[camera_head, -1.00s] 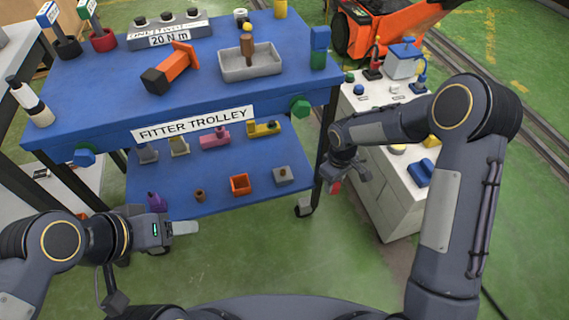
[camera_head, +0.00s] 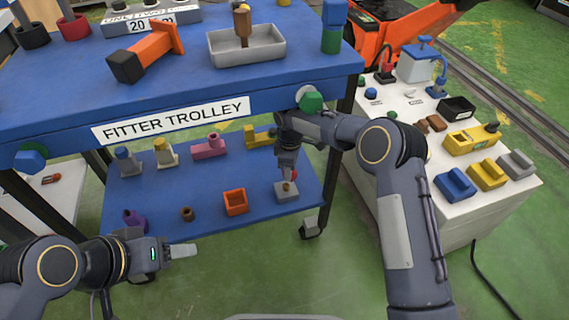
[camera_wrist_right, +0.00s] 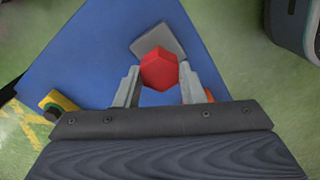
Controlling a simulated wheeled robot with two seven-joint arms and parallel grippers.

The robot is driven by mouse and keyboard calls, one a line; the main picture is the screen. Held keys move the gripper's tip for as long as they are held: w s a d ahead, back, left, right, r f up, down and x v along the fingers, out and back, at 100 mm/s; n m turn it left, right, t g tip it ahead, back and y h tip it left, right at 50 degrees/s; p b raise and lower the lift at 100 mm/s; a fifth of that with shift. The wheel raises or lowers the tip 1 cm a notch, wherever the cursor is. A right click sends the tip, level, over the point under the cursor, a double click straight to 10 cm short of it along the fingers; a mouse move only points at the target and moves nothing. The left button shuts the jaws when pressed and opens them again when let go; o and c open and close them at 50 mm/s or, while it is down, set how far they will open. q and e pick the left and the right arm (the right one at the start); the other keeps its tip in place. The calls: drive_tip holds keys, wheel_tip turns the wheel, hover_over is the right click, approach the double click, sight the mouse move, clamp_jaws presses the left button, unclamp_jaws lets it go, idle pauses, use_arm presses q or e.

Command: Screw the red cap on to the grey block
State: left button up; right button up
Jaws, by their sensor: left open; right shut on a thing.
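The red cap (camera_wrist_right: 159,70) is held between the fingers of my right gripper (camera_wrist_right: 159,82). It is a red, faceted piece, and a small part of it (camera_head: 294,175) shows in the head view. The grey block (camera_head: 286,193) sits on the lower blue shelf, near its right end, with a brownish stud on top. My right gripper (camera_head: 290,168) is just above the block. In the wrist view the cap partly covers the grey block (camera_wrist_right: 172,38), so whether they touch cannot be told. My left gripper (camera_head: 183,251) is empty, in front of the shelf's left part.
The lower shelf (camera_head: 260,217) also holds an orange open box (camera_head: 235,202), a brown ring (camera_head: 187,214) and a purple piece (camera_head: 133,218). The upper trolley deck (camera_head: 75,105) overhangs behind my right wrist. A white cabinet (camera_head: 385,205) with several parts stands at the right.

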sight(286, 185)
drive_tip(key=shift+w+a+r, duration=0.15)
drive_tip(key=shift+a+r, duration=0.1)
drive_tip(key=shift+r, duration=0.2)
drive_tip(key=shift+w+a+r, duration=0.1)
drive_tip(key=shift+a+r, duration=0.15)
drive_tip(key=shift+r, duration=0.2)
drive_tip(key=shift+w+a+f+b, duration=0.1)
drive_tip(key=shift+a+f+b, duration=0.15)
drive_tip(key=shift+f+b, duration=0.55)
drive_tip(key=shift+a+f+b, duration=0.2)
drive_tip(key=shift+f+b, duration=0.2)
drive_tip(key=shift+f, duration=0.65)
drive_tip(key=shift+d+f+b, duration=0.15)
drive_tip(key=shift+f+b, duration=0.15)
drive_tip(key=shift+f, duration=0.2)
drive_tip(key=shift+d, duration=0.1)
drive_tip(key=shift+d+f, duration=0.1)
drive_tip(key=shift+d+f, duration=0.1)
drive_tip(key=shift+f, duration=0.1)
drive_tip(key=shift+f+b, duration=0.55)
drive_tip(key=shift+f, duration=0.9)
